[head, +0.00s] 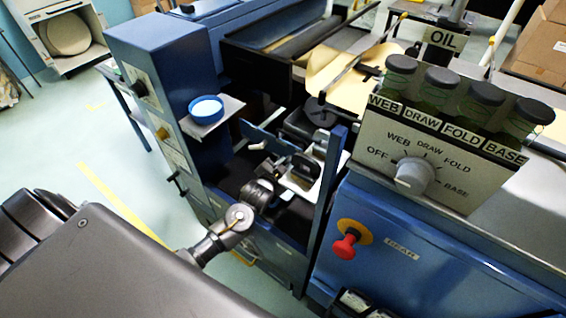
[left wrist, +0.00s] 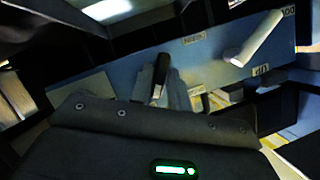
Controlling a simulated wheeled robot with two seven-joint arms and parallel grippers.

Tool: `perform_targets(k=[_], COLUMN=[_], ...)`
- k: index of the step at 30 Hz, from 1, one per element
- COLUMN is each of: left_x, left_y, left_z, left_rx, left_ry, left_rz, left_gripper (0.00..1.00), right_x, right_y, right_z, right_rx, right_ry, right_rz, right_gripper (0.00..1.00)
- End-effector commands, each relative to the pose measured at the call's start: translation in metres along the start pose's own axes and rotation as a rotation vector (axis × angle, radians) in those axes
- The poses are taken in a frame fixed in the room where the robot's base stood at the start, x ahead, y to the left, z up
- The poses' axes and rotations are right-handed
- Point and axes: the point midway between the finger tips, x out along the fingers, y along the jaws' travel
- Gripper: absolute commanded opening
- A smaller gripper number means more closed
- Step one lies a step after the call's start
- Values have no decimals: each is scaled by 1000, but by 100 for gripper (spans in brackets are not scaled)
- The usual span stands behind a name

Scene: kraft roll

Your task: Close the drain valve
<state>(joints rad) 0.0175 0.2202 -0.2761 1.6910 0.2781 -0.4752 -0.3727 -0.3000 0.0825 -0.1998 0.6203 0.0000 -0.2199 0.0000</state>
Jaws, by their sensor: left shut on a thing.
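In the left wrist view my left gripper (left wrist: 163,94) has its two grey fingers closed around a dark upright handle (left wrist: 162,72). It appears to be the drain valve's handle. A small label (left wrist: 194,39) sits on the blue panel just above and right of it, too blurred to read surely. In the head view my left arm comes in from the left and reaches into the recess of the blue machine; the fingers and the valve are hard to make out there. My right gripper is in neither view.
A white lever (left wrist: 254,40) sticks out from the panel right of my fingers, near a label "UP" (left wrist: 261,70). In the head view a blue cup (head: 207,109) stands on a small shelf, and a red knob (head: 344,246) and selector dial (head: 412,175) are on the right.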

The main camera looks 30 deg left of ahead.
Motion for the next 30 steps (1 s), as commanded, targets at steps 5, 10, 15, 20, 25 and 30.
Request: perform_targets(k=[5,10,15,20,25,30], left_x=[-1,-1,-1,-1,0,1], left_y=[-4,-4,-5,-5,-6,-6], left_z=[-2,-2,-1,0,1,2], left_rx=[-152,-302,-451,-593,-743,-888], left_ry=[-3,-3,-3,-3,-3,-3], left_rz=[64,126,188,246,307,367], left_gripper=[0,0,0,0,0,0], right_x=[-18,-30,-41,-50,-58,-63], right_y=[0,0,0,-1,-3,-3], right_z=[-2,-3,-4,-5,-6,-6], right_rx=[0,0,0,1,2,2], right_ry=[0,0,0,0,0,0], right_rz=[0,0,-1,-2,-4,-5], right_gripper=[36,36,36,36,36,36])
